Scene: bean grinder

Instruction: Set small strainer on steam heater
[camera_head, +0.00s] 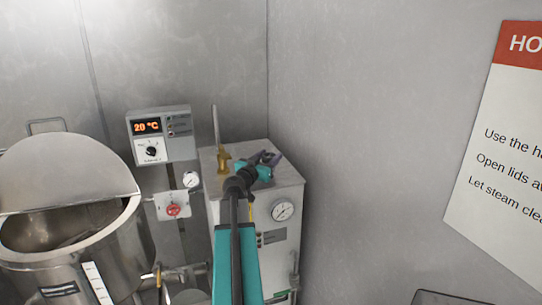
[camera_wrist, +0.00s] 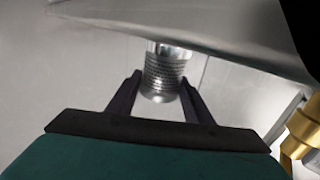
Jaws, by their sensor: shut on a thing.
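The steam heater (camera_head: 293,184) is a pale box-shaped cabinet with a round gauge on its front, standing in the corner in the head view. My gripper (camera_head: 270,158) is over its top, near the back right part. In the wrist view, my gripper (camera_wrist: 161,80) is shut on the small strainer (camera_wrist: 162,70), a shiny metal cylinder with a ribbed or perforated side. I cannot make out the strainer in the head view. A grey metal surface lies close to the strainer's end in the wrist view; I cannot tell whether they touch.
A brass valve (camera_head: 224,162) stands on the heater top left of my gripper; brass also shows in the wrist view (camera_wrist: 303,130). A thin upright pipe (camera_head: 215,124) rises behind it. A control box (camera_head: 160,135) reading 20 °C and a steel kettle (camera_head: 60,245) are left. A wall is right.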

